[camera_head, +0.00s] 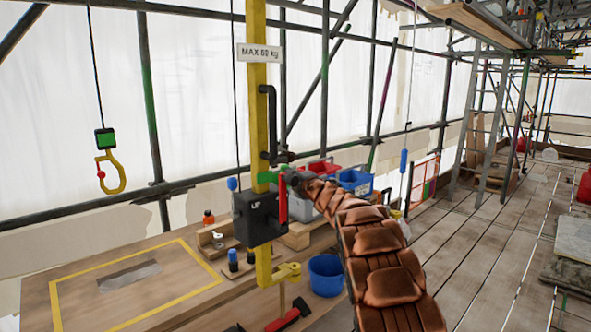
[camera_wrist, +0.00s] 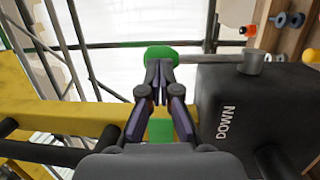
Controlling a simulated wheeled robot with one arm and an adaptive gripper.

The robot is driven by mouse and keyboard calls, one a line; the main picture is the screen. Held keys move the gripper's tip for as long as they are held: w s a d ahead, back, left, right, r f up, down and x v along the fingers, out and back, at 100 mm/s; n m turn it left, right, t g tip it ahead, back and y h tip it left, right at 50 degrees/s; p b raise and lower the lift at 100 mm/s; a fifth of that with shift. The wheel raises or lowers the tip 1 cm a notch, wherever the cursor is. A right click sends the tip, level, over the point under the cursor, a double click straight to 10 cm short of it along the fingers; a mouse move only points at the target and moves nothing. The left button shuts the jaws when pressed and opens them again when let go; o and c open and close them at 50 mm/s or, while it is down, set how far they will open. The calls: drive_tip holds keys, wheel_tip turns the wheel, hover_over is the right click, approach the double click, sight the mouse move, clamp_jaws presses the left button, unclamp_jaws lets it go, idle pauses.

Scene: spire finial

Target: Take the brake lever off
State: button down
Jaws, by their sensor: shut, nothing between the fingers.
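A yellow post (camera_head: 257,100) carries a black box (camera_head: 259,218); in the wrist view the box (camera_wrist: 235,105) reads DOWN. My gripper (camera_head: 284,178) is at the post just above the box. Its fingers (camera_wrist: 158,66) are shut, with nothing seen held between them. A green part (camera_head: 268,177) lies at the fingertips; it looks like the brake lever's grip, but I cannot be sure. In the wrist view a green end (camera_wrist: 160,54) shows beyond the tips and a green patch (camera_wrist: 160,130) between the finger links. Whether the fingertips touch it is unclear.
A black crank-like bar (camera_head: 268,120) stands on the post above my gripper. A hook (camera_head: 111,172) hangs at left. The plank floor at right has free room.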

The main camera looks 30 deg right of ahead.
drive_tip(key=shift+w+a+r+p, duration=0.15)
drive_tip(key=shift+w+r+p, duration=0.1)
drive_tip(key=shift+p, duration=0.05)
idle(0.5)
drive_tip(key=s+d+b, duration=0.1)
drive_tip(key=s+b, duration=0.4)
drive_tip(key=s, duration=0.9)
drive_tip(key=shift+d, duration=0.35)
idle(0.5)
